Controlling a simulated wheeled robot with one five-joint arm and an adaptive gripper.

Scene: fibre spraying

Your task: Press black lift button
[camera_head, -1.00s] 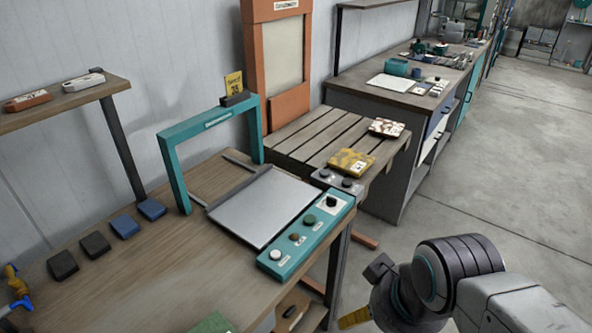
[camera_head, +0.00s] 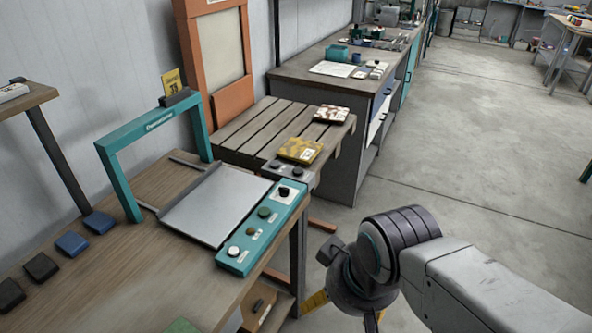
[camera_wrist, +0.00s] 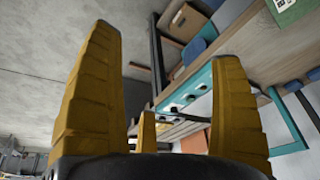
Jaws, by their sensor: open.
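A teal control panel (camera_head: 262,226) lies along the right edge of the wooden workbench. It bears a black knob-like button (camera_head: 284,192) on a white plate, a green button (camera_head: 264,212), a brownish button (camera_head: 250,231) and a white button (camera_head: 234,251). A grey box (camera_head: 302,179) with two dark buttons sits just behind the panel. The labels are too small to read. My gripper (camera_head: 343,312) hangs right of the bench, apart from the panel. In the wrist view its yellow fingers (camera_wrist: 167,42) are spread and empty, with the teal panel (camera_wrist: 203,82) beyond them, seen sideways.
A teal frame (camera_head: 150,124) and grey plate (camera_head: 215,203) stand on the workbench (camera_head: 140,260). A slatted table (camera_head: 250,128) with a yellow patterned block (camera_head: 299,150) is behind. Open floor (camera_head: 470,180) lies to the right.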

